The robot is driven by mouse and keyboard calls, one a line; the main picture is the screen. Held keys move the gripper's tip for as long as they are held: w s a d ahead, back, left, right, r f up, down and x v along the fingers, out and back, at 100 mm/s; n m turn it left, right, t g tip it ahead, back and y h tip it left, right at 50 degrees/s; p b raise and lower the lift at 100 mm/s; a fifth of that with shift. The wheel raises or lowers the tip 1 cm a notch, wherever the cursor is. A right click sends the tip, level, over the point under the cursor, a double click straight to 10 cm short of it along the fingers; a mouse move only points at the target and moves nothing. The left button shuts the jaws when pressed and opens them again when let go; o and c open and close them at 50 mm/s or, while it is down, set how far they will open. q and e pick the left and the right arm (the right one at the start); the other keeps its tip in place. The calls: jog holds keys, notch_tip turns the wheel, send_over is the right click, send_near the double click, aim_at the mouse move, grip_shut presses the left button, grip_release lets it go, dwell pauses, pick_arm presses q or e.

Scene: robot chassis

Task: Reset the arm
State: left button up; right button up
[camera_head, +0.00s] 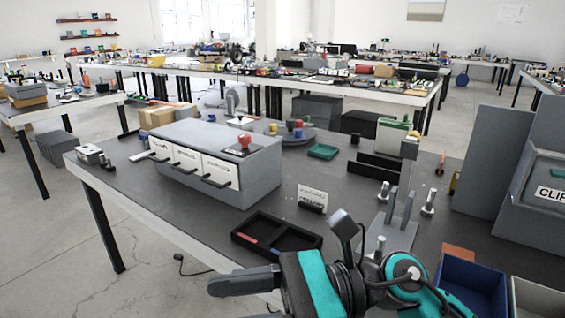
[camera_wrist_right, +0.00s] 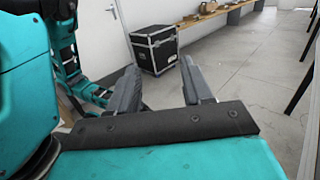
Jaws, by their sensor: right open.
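My right gripper (camera_head: 243,283) shows at the bottom middle of the head view, in front of the table's near edge and pointing left. Its teal wrist is folded close to the camera, and part of it is cut off by the frame. In the right wrist view, the gripper (camera_wrist_right: 159,82) has its two grey fingers spread apart with nothing between them. Bare floor and a black case lie beyond the fingers. Teal arm parts fill the left side of that view. My left gripper shows in neither view with certainty.
The dark table (camera_head: 110,160) holds a grey drawer unit (camera_head: 262,172), a black divided tray (camera_head: 248,243), a grey upright fixture (camera_head: 398,215) and a blue bin (camera_head: 470,285). A black case (camera_wrist_right: 153,48) stands on the floor. Open floor lies left of the table.

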jog(key=w+d+m+t+y+p, duration=0.1)
jog(key=w+d+m+t, duration=0.25)
jog(key=m+t, duration=0.65)
jog(key=w+d+m+t+y+p, duration=0.1)
jog(key=w+d+m+t, duration=0.35)
jog(key=m, duration=0.85)
jog(key=w+d+f+m+t+h, duration=0.3)
jog(key=d+f+m+t+h, duration=0.35)
jog(key=m, duration=0.85)
jog(key=s+d+f+m+g+h+p, duration=0.1)
jog(key=s+d+f+m+g+h, duration=0.1)
jog(key=s+f+m+h, duration=0.2)
jog(key=s+d+f+m+g+h, duration=0.2)
jog(key=f+m, duration=0.5)
jog(key=f, duration=0.4)
jog(key=s+d+f+m+g+h+p, duration=0.1)
jog(key=s+d+f+m+g+h, duration=0.1)
jog(key=s+d+f+m+h, duration=0.2)
notch_tip(320, 180, down, 4)
jog(key=shift+s+r+m+h+p, duration=0.3)
jog(key=shift+s+m+h, duration=0.4)
jog(key=shift+s+h, duration=0.25)
jog(key=shift+d, duration=0.1)
jog(key=shift+c, duration=0.6)
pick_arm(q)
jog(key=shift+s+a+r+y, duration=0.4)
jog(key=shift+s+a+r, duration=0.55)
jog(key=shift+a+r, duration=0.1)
